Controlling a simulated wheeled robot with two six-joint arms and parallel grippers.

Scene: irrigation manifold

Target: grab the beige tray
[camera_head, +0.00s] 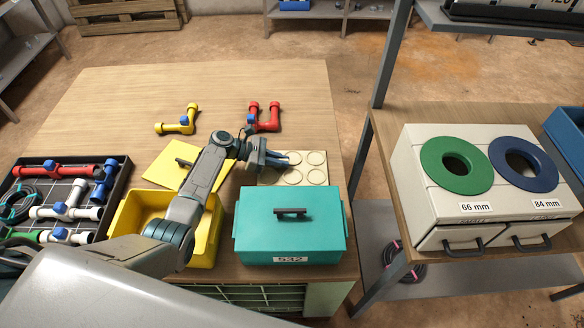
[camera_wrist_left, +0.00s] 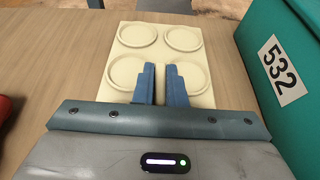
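The beige tray (camera_head: 303,168) lies on the wooden table behind the teal box. It is flat with round recesses, and it also shows in the left wrist view (camera_wrist_left: 158,44). My left gripper (camera_head: 284,158) reaches over the tray's left part from the left. In the left wrist view its two blue fingers (camera_wrist_left: 160,70) are a little apart, with tray surface showing between them. They overlap the tray's near part; whether they touch it I cannot tell. The gripper body hides the tray's near edge. My right gripper is not in view.
A teal box (camera_head: 291,238) labelled 532 stands close beside the tray. A yellow bin (camera_head: 150,206) and its yellow lid (camera_head: 166,160) lie left, under my arm. Red pipe pieces (camera_head: 264,124) and a yellow pipe elbow (camera_head: 180,124) lie behind. The table's far part is clear.

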